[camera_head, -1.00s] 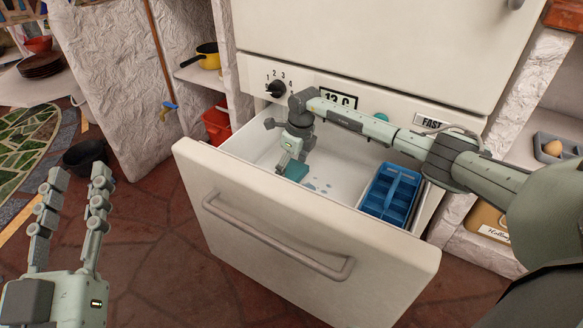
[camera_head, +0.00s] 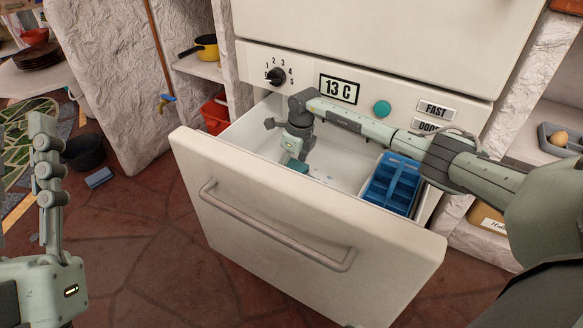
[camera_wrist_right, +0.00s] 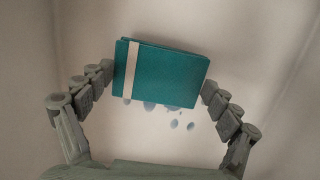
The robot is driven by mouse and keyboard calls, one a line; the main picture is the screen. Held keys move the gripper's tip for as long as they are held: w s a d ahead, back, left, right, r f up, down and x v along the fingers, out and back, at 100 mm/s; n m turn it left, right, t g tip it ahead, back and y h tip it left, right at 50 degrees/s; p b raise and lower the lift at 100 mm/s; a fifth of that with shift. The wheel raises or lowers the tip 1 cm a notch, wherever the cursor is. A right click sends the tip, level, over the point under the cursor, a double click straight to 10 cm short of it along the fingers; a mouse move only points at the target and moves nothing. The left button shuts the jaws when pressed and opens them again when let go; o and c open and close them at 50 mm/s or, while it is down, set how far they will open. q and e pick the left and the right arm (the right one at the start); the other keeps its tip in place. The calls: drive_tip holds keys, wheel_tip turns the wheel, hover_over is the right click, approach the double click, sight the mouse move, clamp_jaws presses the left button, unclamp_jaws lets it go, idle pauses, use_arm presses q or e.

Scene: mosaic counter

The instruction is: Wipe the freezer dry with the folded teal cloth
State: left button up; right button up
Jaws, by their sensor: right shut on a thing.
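The freezer (camera_head: 300,230) is a white pull-out drawer, standing open below a control panel. My right gripper (camera_head: 296,163) reaches down inside it. It is shut on the folded teal cloth (camera_wrist_right: 165,75), which has a pale stripe near its left end in the right wrist view. Its fingers (camera_wrist_right: 160,88) grip the cloth at both ends. Several bluish water drops (camera_wrist_right: 170,118) show on the pale freezer floor beside the cloth. In the head view the drawer front hides part of the cloth and most of the floor. My left gripper (camera_head: 45,185) hangs outside at the left; its finger spread is unclear.
A blue divided tray (camera_head: 393,185) stands at the right end inside the drawer. The panel has a black dial (camera_head: 276,76), a 13 C display (camera_head: 339,90) and a teal button (camera_head: 382,108). A black bucket (camera_head: 84,152) and a blue block (camera_head: 99,178) are on the floor left.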

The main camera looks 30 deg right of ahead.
drive_tip(key=shift+f+b, duration=0.8)
drive_tip(key=shift+f, duration=0.25)
idle(0.4)
